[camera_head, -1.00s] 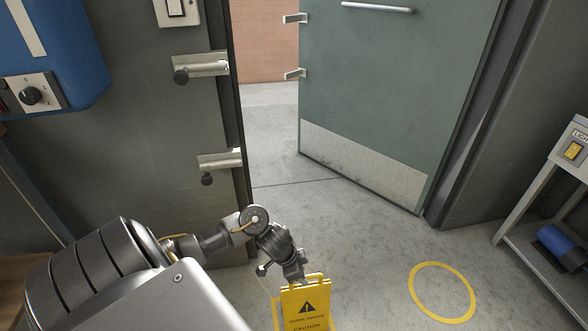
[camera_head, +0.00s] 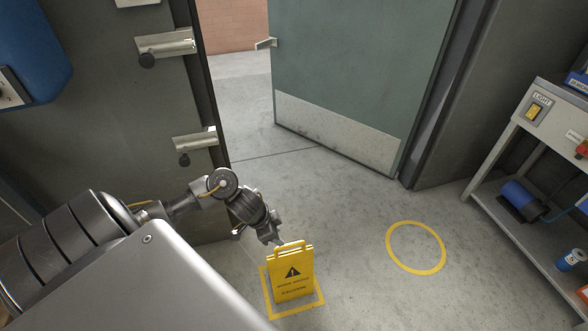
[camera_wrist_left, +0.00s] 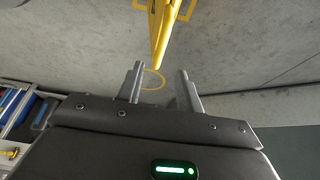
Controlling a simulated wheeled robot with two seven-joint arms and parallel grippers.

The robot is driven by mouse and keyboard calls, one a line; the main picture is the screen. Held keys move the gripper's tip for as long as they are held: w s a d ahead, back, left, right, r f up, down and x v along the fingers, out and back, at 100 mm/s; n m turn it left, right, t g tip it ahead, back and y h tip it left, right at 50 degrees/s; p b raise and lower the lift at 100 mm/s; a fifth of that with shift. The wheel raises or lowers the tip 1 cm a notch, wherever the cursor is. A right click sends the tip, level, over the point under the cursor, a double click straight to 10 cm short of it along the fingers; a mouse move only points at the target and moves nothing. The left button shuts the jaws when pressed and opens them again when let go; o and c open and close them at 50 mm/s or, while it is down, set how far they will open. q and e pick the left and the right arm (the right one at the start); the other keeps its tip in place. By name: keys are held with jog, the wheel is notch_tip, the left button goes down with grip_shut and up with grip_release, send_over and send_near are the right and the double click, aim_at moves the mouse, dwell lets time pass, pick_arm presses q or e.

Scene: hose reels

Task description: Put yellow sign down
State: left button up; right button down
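The yellow caution sign (camera_head: 293,275) stands upright, folded, inside a yellow square outline (camera_head: 320,297) on the floor in the head view. My left gripper (camera_head: 274,240) is at the upper left of the sign's top handle. In the left wrist view the gripper (camera_wrist_left: 161,72) has its two fingers spread apart. The sign (camera_wrist_left: 163,30) shows edge-on there, its handle end at the gap between the fingertips, with space on both sides. My right gripper is not in view.
An empty yellow circle (camera_head: 416,248) is painted on the floor to the right of the sign. A green door (camera_head: 340,75) stands ajar behind. A grey shelf unit (camera_head: 545,130) with a light switch stands at the right. The floor between is clear.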

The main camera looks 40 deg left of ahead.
pick_arm(q)
jog(key=s+d+r+m+t+h, duration=0.1)
jog(key=s+d+r+t+h, duration=0.15)
jog(key=d, duration=0.75)
jog(key=s+d+r+t+h, duration=0.15)
jog(key=d+r, duration=0.25)
jog(key=d, duration=0.7)
notch_tip(320, 180, up, 11)
jog(key=s+n+t+y, duration=0.1)
jog(key=n+t, duration=0.2)
jog(key=t, duration=0.2)
jog(key=shift+d+t, duration=0.25)
jog(key=shift+t, duration=0.15)
